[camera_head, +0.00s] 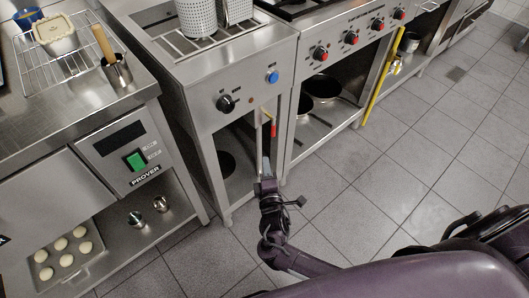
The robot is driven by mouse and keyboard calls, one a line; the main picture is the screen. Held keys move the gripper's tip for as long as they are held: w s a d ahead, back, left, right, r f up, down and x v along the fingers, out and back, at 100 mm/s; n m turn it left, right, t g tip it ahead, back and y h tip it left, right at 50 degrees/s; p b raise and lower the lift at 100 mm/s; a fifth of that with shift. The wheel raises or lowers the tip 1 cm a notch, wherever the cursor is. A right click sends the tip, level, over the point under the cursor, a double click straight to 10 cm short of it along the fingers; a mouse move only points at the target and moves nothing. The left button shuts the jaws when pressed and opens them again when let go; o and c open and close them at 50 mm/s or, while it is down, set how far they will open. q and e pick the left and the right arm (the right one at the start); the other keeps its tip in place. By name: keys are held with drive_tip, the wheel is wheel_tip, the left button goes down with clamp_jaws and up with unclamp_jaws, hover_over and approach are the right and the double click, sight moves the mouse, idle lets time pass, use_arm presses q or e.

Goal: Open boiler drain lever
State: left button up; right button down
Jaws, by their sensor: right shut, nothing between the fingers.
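The boiler is the steel unit (215,125) in the middle, with a black knob, a blue button and baskets on top. A small red-handled lever (273,129) shows low on its front, near the right corner; I take it for the drain lever. It seems to hang down, but it is too small to tell its exact setting. My right gripper (265,163) is shut and empty, pointing up toward the boiler's front just below the lever. I cannot tell whether it touches the lever. My left gripper is out of view.
A cooker (330,45) with red knobs stands to the right, pans on its lower shelf. A prover (130,155) with a green switch stands left, above a tray of dough balls (68,256). Tiled floor (420,140) is clear at right.

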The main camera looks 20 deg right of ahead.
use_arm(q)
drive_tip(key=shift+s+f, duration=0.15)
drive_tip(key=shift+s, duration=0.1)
use_arm(e)
drive_tip(key=shift+v, duration=1.15)
